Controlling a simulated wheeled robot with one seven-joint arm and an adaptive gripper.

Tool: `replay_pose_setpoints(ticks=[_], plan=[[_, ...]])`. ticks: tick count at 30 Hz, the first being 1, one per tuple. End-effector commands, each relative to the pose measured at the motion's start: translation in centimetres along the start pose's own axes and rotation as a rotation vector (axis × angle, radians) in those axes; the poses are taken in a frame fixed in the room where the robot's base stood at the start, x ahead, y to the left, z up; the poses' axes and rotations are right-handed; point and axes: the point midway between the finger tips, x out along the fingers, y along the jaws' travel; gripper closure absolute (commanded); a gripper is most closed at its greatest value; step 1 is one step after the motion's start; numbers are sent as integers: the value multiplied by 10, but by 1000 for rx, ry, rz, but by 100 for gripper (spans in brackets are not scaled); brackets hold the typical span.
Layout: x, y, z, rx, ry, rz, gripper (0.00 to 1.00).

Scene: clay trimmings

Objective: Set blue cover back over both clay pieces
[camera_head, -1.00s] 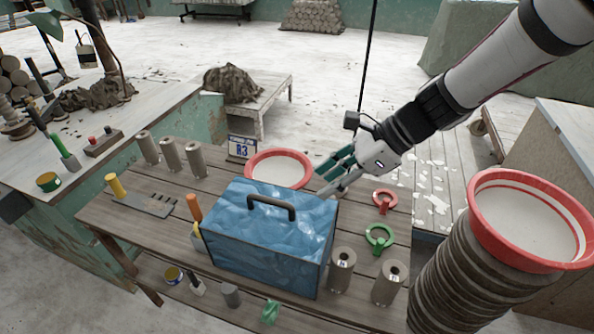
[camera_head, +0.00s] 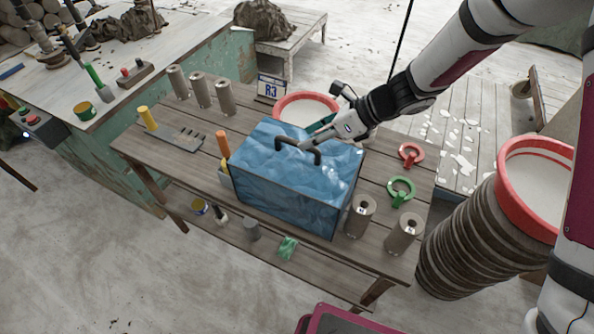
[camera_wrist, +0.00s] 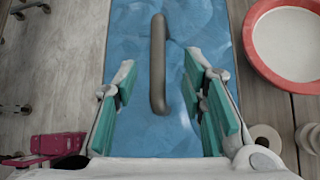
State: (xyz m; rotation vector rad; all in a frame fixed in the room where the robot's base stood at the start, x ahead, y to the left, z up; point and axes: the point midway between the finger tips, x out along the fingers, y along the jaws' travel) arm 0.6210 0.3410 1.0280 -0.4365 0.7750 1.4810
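The blue cover (camera_head: 290,190) is a box with a wavy blue top and dark edges, sitting on the wooden table (camera_head: 150,165). Its dark handle (camera_head: 298,148) runs along the top. My gripper (camera_head: 312,140) is over the top of the cover, close to the handle. In the wrist view my gripper (camera_wrist: 161,80) is open, with green-padded fingers on either side of the handle (camera_wrist: 158,65) and a gap on both sides. Nothing beneath the cover can be seen. Two grey cylinders, one (camera_head: 360,215) and another (camera_head: 404,233), stand outside its right side; I cannot tell whether they are clay pieces.
Several grey cylinders (camera_head: 202,92) stand at the back left. An orange-handled tool (camera_head: 223,145) stands close to the cover's left side. A red-rimmed bowl (camera_head: 306,108) is behind it. Red (camera_head: 411,155) and green (camera_head: 401,190) rings lie to the right. A stacked bucket (camera_head: 535,175) stands beyond.

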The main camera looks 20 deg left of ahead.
Motion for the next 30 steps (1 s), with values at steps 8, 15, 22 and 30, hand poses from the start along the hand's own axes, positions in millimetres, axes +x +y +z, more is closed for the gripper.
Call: replay_pose_setpoints(ticks=[8, 15, 22, 30], plan=[[36, 4, 4, 1, 1, 4, 62], [51, 2, 4, -1, 0, 0, 62], [51, 2, 4, -1, 0, 0, 76], [50, 2, 4, -1, 0, 0, 100]])
